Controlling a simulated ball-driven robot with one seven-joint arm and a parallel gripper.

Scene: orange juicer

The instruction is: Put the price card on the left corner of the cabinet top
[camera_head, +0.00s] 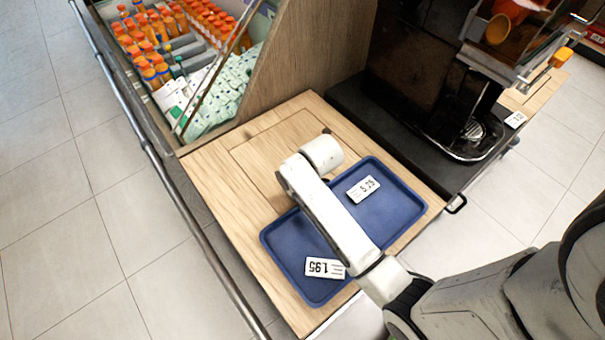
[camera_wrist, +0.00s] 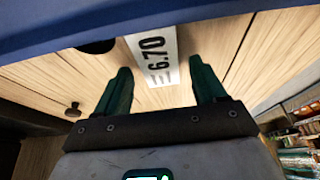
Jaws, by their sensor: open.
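In the wrist view a white price card (camera_wrist: 155,60) reading 6.70 is between the two green fingers of my gripper (camera_wrist: 160,68). The fingers are open, with a gap on each side of the card. I cannot tell whether the card rests on the wood. The pale wood cabinet top (camera_head: 215,165) has its left corner clear in the head view. My gripper's fingers and the 6.70 card are hidden there behind my arm. A blue tray (camera_head: 287,236) on the cabinet top holds cards reading 5.25 (camera_head: 363,188) and 1.95 (camera_head: 325,268).
A bin of orange-capped bottles (camera_head: 150,55) stands beyond a wooden partition (camera_head: 310,50) at the back left. A black juicer (camera_head: 420,70) stands at the back right with another small card (camera_head: 516,119) beside it. A metal rail (camera_head: 165,175) runs along the left.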

